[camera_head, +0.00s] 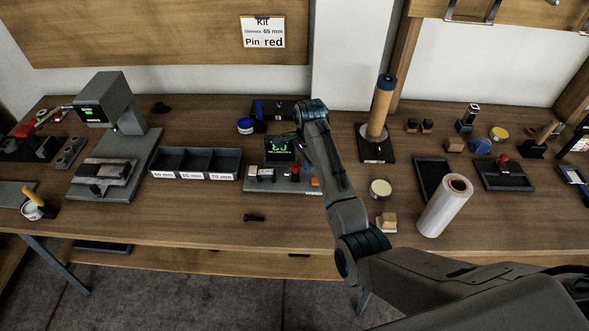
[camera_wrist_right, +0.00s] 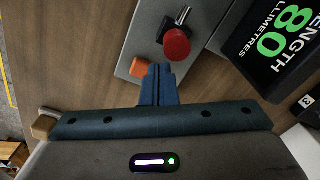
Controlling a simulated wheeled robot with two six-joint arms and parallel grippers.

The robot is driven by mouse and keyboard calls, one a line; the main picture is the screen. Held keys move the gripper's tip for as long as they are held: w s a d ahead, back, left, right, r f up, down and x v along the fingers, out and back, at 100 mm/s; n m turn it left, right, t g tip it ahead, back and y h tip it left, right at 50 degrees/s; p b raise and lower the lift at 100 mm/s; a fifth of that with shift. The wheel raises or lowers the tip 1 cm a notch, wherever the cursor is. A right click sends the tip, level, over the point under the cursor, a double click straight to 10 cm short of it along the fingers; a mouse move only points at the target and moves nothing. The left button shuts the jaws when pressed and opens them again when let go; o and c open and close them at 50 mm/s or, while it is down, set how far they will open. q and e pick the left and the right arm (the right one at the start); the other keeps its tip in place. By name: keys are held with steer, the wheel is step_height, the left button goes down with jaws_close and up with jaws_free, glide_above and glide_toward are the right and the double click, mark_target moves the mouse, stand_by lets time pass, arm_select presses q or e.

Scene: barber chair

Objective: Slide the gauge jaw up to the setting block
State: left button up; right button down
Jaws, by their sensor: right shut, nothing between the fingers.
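The length gauge has a grey base (camera_head: 262,188) and a black display (camera_head: 279,148) with green digits. In the right wrist view the display (camera_wrist_right: 280,40) reads 80. A red knob (camera_wrist_right: 177,45) on a metal stem and an orange piece (camera_wrist_right: 138,67) sit on the grey base. The knob (camera_head: 295,169) and orange piece (camera_head: 316,182) also show in the head view. Small blocks (camera_head: 266,173) stand at the base's left; I cannot tell which is the setting block. My right gripper (camera_wrist_right: 160,70) is shut and empty, its tips beside the knob and orange piece. My left gripper is out of view.
A black bin (camera_head: 196,178) with 60, 65 and 70 mm labels stands left of the gauge. A dark bolt (camera_head: 254,218) lies in front. A round tin (camera_head: 380,188) and white roll (camera_head: 443,208) stand right. A wall card (camera_head: 263,32) names 65 mm and red.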

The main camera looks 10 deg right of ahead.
mark_target(296, 165)
steer(key=shift+a, duration=0.15)
steer(key=shift+w+a, duration=0.2)
steer(key=shift+a, duration=0.65)
steer(key=shift+w+a, duration=0.25)
steer(key=shift+a, duration=0.4)
steer(key=shift+w+a, duration=0.2)
steer(key=shift+a, duration=0.4)
steer(key=shift+p, duration=0.35)
steer(key=shift+s+d+r+p, duration=0.1)
steer(key=shift+s+d+p, duration=0.1)
steer(key=shift+d+p, duration=0.5)
step_height(296, 165, up, 8)
steer(key=p, duration=0.9)
steer(key=shift+a, duration=0.1)
